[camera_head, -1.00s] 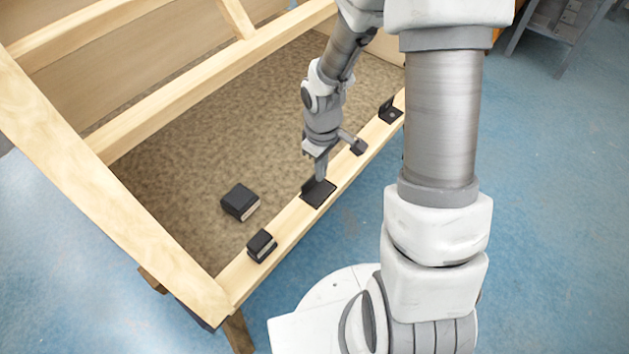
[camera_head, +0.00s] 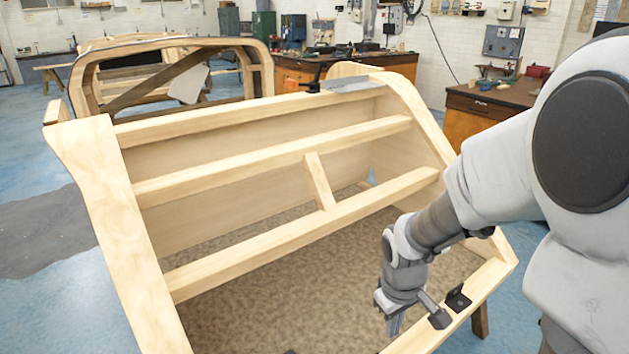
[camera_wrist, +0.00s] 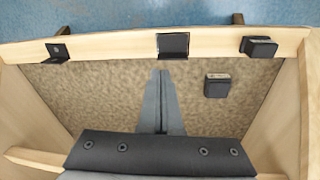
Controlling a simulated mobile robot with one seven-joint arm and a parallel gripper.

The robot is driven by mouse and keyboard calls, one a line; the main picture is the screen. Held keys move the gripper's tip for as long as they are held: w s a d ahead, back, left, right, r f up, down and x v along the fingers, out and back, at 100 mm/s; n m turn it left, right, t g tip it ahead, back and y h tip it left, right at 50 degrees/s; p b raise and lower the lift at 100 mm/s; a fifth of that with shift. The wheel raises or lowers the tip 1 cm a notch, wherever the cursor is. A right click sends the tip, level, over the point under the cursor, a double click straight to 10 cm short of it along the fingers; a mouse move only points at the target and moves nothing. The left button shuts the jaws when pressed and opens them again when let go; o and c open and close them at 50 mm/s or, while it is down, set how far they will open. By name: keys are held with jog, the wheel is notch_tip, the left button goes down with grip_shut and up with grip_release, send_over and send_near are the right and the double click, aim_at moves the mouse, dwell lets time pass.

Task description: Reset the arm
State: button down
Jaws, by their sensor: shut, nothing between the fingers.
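My gripper (camera_head: 394,328) is low in the head view, over the speckled brown panel inside the wooden bodyframe (camera_head: 105,190). In the wrist view my gripper (camera_wrist: 160,73) has its two grey fingers together, with nothing between them. The fingertips point toward the light wooden rail (camera_wrist: 120,46) and show just below a flat black plate (camera_wrist: 173,45) on it. I cannot tell their height above the panel.
A black bracket (camera_wrist: 58,52) and a black block (camera_wrist: 259,47) sit on the rail. Another black block (camera_wrist: 217,85) lies on the speckled panel. The bracket also shows in the head view (camera_head: 458,299). Another wooden frame (camera_head: 90,85) and workbenches stand behind.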

jog(key=s+r+m+t+p, duration=0.1)
jog(key=s+r, duration=0.3)
jog(key=r, duration=0.4)
jog(key=s+r+m+t+p, duration=0.1)
jog(key=s+r, duration=0.3)
jog(key=r, duration=0.4)
jog(key=s+a+r+m+t+p, duration=0.1)
jog(key=s+r+m+t+p, duration=0.1)
jog(key=s+r, duration=0.3)
notch_tip(320, 180, up, 4)
jog(key=shift+f+m+y+p, duration=0.25)
jog(key=shift+m+y+p, duration=0.15)
jog(key=shift+m+p, duration=0.4)
jog(key=shift+a, duration=0.1)
